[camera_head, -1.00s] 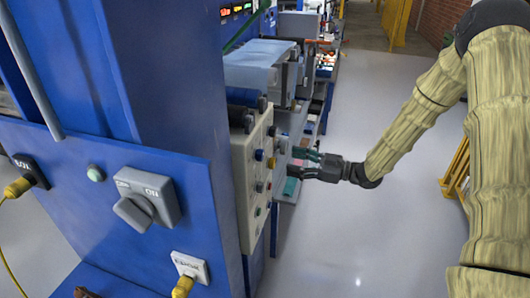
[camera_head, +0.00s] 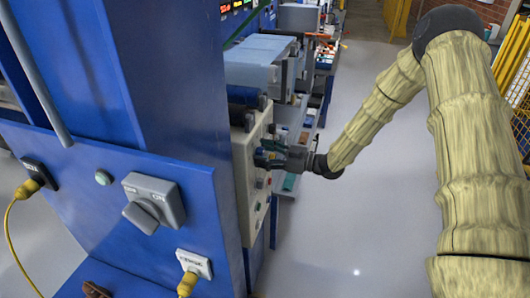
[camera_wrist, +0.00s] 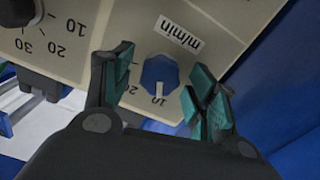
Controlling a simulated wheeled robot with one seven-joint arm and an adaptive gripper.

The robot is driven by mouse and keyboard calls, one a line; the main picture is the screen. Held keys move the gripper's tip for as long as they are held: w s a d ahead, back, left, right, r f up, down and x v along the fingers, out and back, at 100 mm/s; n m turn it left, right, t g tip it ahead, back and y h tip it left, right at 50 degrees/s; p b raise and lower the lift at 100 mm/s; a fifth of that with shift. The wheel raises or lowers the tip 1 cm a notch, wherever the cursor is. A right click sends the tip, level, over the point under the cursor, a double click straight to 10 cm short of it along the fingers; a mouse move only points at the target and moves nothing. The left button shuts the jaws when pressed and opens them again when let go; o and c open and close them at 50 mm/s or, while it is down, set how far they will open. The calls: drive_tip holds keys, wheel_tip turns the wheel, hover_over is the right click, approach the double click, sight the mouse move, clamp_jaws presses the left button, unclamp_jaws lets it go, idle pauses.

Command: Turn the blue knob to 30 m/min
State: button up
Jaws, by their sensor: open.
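The blue knob (camera_wrist: 158,72) sits on the cream control panel (camera_wrist: 235,22) in the wrist view, under an upside-down "m/min" label (camera_wrist: 180,33). Its white pointer mark faces down in the picture, toward the printed 10; a 20 shows just left of it. My gripper (camera_wrist: 163,82) is open, with one teal-padded finger on each side of the knob. Gaps show between the pads and the knob. In the head view my gripper (camera_head: 267,152) is at the panel face and hides the knob.
A black knob (camera_wrist: 18,10) with its own 10-20-30 scale is at the upper left of the wrist view. More small buttons (camera_head: 258,205) sit lower on the panel. A blue machine column (camera_head: 170,70) stands left; clear floor (camera_head: 380,190) lies right.

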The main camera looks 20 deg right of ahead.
drive_tip(key=c, duration=1)
drive_tip(key=shift+c, duration=0.2)
drive_tip(key=shift+m, duration=0.4)
drive_tip(key=m, duration=0.9)
drive_tip(key=m+p, duration=0.1)
drive_tip(key=m, duration=0.4)
drive_tip(key=shift+w+d, duration=0.1)
drive_tip(key=m+p, duration=0.1)
drive_tip(key=m, duration=0.4)
drive_tip(key=shift+p, duration=0.3)
drive_tip(key=shift+o, duration=0.2)
